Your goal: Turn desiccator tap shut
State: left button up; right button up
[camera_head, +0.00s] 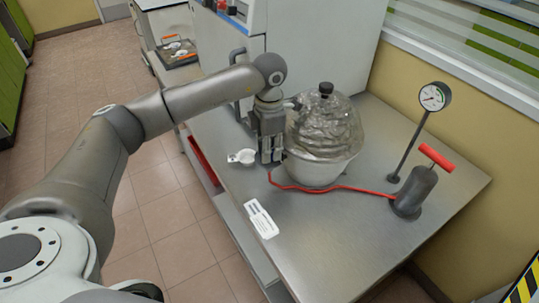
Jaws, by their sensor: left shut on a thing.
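The desiccator (316,165) stands on the metal bench, with a clear domed lid and a black knob on top. My left arm comes in from the left, and its gripper (270,158) points down at the left side of the desiccator, close against it. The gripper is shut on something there. The tap is hidden behind the fingers, so I cannot tell its position. A red hose (335,188) runs from below the gripper to the pump. My right gripper is not in view.
A pump with a red handle (436,157) and a gauge on a stand (434,97) stand at the right of the bench. A small white dish (242,156) lies left of the gripper. A white label (261,219) lies near the front edge.

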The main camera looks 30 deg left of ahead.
pick_arm(q)
jog(key=shift+f+m+b, duration=0.1)
jog(key=shift+m+b, duration=0.75)
jog(key=shift+m, duration=0.35)
jog(key=shift+m+b, duration=0.65)
jog(key=shift+m, duration=0.35)
jog(key=shift+r, duration=0.2)
jog(key=o, duration=1.1)
